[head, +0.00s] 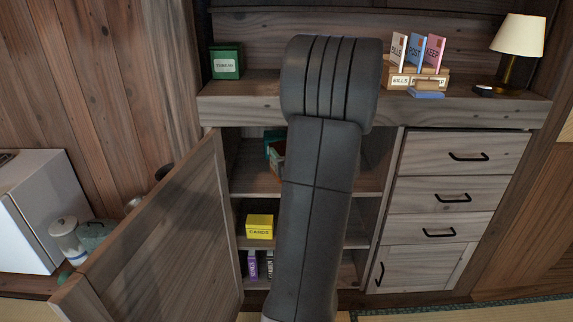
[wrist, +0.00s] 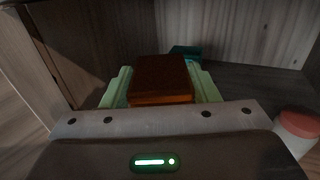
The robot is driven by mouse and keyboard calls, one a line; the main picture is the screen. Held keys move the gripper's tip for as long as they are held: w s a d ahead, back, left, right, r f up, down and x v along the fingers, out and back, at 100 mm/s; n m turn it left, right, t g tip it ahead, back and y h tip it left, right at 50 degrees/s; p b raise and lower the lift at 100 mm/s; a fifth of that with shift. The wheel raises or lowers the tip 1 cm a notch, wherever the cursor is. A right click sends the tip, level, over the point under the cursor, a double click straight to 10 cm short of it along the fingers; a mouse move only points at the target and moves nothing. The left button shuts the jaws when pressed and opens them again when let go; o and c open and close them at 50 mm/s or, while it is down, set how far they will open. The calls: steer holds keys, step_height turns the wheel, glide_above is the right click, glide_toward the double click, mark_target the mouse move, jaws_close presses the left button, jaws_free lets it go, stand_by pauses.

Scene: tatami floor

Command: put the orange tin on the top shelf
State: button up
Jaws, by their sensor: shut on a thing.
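The orange tin (wrist: 160,80), dark orange-brown in the shade, sits between the pale green fingers of my gripper (wrist: 160,72) in the wrist view. My gripper is shut on it, inside the open cupboard. In the head view my arm hides most of the gripper and tin. The top shelf (head: 372,180) is the upper cupboard level, partly behind my arm. A teal tin (wrist: 186,52) stands just beyond the orange tin, and its edge shows in the head view (head: 271,137). I cannot tell whether the orange tin touches the shelf.
The open cupboard door (head: 165,235) swings out at the left. A jar with a red lid (wrist: 299,124) is close on the gripper's right in the wrist view. Drawers (head: 463,155) are at the right.

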steer(key=w, duration=0.6)
steer(key=shift+w+f+b, duration=0.1)
steer(key=shift+f+b, duration=0.5)
steer(key=shift+f, duration=0.1)
step_height(320, 180, down, 6)
steer(key=b, duration=0.2)
steer(key=shift+r+b, duration=0.15)
steer(key=shift+b, duration=0.2)
steer(key=shift+w, duration=0.15)
steer(key=shift+r, duration=0.1)
steer(key=shift+f, duration=0.2)
steer(key=o, duration=1.3)
